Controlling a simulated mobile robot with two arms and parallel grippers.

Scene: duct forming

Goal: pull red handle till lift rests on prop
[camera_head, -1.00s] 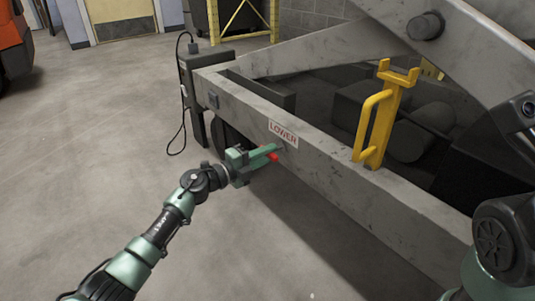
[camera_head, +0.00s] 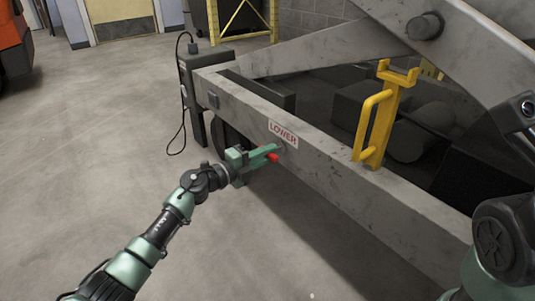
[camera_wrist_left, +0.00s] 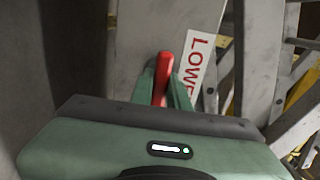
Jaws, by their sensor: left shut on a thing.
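The red handle (camera_head: 273,158) is on the side beam of the grey lift (camera_head: 335,188), just below the "LOWER" label (camera_head: 283,134). My left gripper (camera_head: 262,157) is shut on the handle. In the left wrist view the red handle (camera_wrist_left: 163,66) stands between the green fingers (camera_wrist_left: 161,88). The yellow prop (camera_head: 378,117) stands upright on the lift's base frame, with a forked top. A grey lift arm (camera_head: 440,50) slopes above and to the right of the prop. No contact between it and the fork shows. My right gripper is not in view.
A grey control box (camera_head: 195,65) with a hanging black cable stands at the frame's left corner. Dark machinery fills the space behind the prop. The concrete floor (camera_head: 100,130) at left is clear. An orange vehicle edge (camera_head: 14,40) shows at far left.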

